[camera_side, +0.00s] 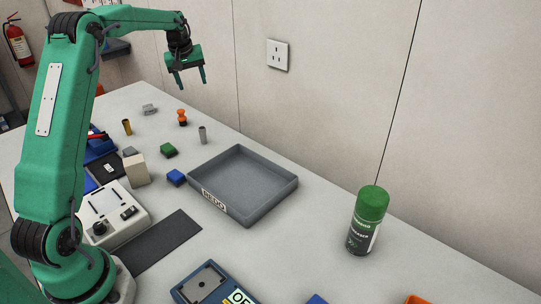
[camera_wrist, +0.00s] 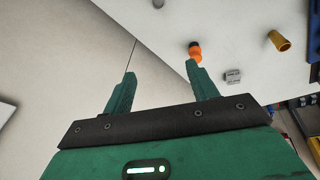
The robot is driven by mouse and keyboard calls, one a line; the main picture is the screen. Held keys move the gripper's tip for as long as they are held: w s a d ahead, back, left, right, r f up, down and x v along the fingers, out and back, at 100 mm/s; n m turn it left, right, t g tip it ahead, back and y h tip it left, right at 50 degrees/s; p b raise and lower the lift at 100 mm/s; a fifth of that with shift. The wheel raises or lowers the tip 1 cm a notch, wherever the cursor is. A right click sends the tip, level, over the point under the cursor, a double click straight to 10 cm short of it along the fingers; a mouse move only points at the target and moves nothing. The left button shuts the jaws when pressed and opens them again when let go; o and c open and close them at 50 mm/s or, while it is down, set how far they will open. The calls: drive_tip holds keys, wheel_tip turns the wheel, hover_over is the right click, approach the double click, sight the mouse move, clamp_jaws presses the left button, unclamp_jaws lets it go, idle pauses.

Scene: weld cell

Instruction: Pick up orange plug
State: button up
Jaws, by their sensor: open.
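The orange plug (camera_side: 182,117) stands upright on the white table in the side view, behind the grey tray. It has a wider base and a rounded top with a darker band between. The wrist view shows the two green fingers of my gripper (camera_wrist: 160,70) spread wide.
A grey tray (camera_side: 285,190) lies mid-table. A green-capped spray can (camera_side: 362,240) stands at the right. The wall runs along the table's back edge.

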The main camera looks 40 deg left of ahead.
sight(180, 111)
drive_tip(key=shift+w+a+f+n+g, duration=0.2)
drive_tip(key=shift+a+f+n, duration=0.35)
drive_tip(key=shift+a+f, duration=2.15)
drive_tip(key=shift+w+a+f+n+g, duration=0.1)
drive_tip(key=shift+w+a+f+n, duration=0.3)
drive_tip(key=shift+a+f, duration=2.2)
drive_tip(key=shift+w+a+f+n+g, duration=0.1)
drive_tip(key=shift+a+f+n, duration=0.95)
drive_tip(key=shift+f, duration=2.9)
drive_tip(key=shift+a+m, duration=0.35)
drive_tip(key=shift+m, duration=0.05)
drive_tip(key=c, duration=1.1)
